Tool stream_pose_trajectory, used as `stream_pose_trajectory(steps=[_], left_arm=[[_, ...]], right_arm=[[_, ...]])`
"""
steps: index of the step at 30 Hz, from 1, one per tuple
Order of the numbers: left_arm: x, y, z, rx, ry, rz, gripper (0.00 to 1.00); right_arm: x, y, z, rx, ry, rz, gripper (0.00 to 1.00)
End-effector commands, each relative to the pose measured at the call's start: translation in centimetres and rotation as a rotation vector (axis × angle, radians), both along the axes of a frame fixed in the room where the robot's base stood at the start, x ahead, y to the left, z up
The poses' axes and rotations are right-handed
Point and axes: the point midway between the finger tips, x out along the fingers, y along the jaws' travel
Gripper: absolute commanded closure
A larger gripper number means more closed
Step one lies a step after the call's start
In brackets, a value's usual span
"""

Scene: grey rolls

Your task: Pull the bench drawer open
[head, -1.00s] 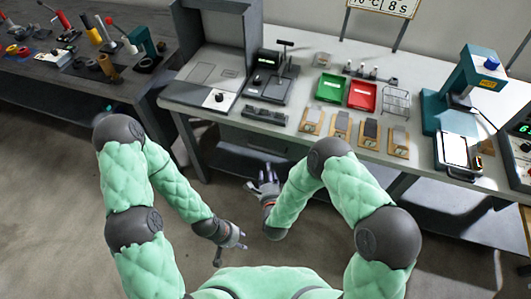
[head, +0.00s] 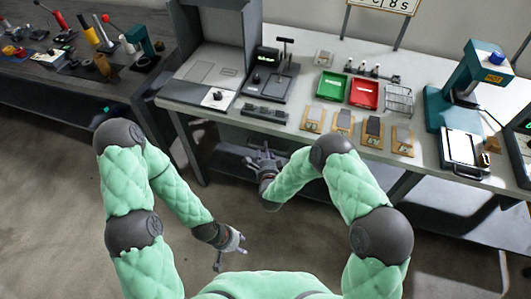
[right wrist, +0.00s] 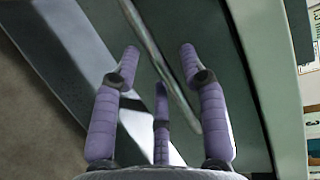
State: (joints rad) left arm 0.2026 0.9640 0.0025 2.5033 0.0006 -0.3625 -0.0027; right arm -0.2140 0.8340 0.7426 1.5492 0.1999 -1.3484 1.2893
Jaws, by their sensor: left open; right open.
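The bench (head: 205,112) has a pale top, and its drawer front (right wrist: 220,55) shows as a dark grey-green panel in the right wrist view. A thin metal bar handle (right wrist: 160,58) runs diagonally across that view, between the fingers of my right gripper (right wrist: 160,65). The fingers are spread open, one on each side of the bar with a third below; I cannot tell whether they touch it. In the head view my right gripper (head: 262,155) is just below the bench's front edge. My left gripper (head: 230,252) is open and empty, low over the floor.
On the bench top are a green tray (head: 331,86), a red tray (head: 364,92), several sample boards (head: 343,122) near the front edge, and a teal press (head: 475,85). A darker bench (head: 60,85) with tools stands at the left. Floor is clear between them.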

Motion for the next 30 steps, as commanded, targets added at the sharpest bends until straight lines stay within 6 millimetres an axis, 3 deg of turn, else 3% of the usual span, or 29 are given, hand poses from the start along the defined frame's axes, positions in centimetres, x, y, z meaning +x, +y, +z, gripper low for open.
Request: stream_pose_trajectory(steps=[6, 11, 23, 30], left_arm=[[0.0, 0.0, 0.0, 0.0, 0.0, 0.0, 0.57], [0.0, 0.0, 0.0, 0.0, 0.0, 0.0, 0.57], [0.0, 0.0, 0.2, 0.0, 0.0, 0.0, 0.57], [0.0, 0.0, 1.0, 0.0, 0.0, 0.0, 0.57]], right_arm=[[0.0, 0.0, 0.0, 0.0, 0.0, 0.0, 0.56], [0.0, 0.0, 0.0, 0.0, 0.0, 0.0, 1.0], [-1.0, 0.3, 0.0, -0.001, 0.003, 0.002, 1.0], [-4.9, 1.7, 0.0, -0.003, 0.005, 0.007, 1.0]])
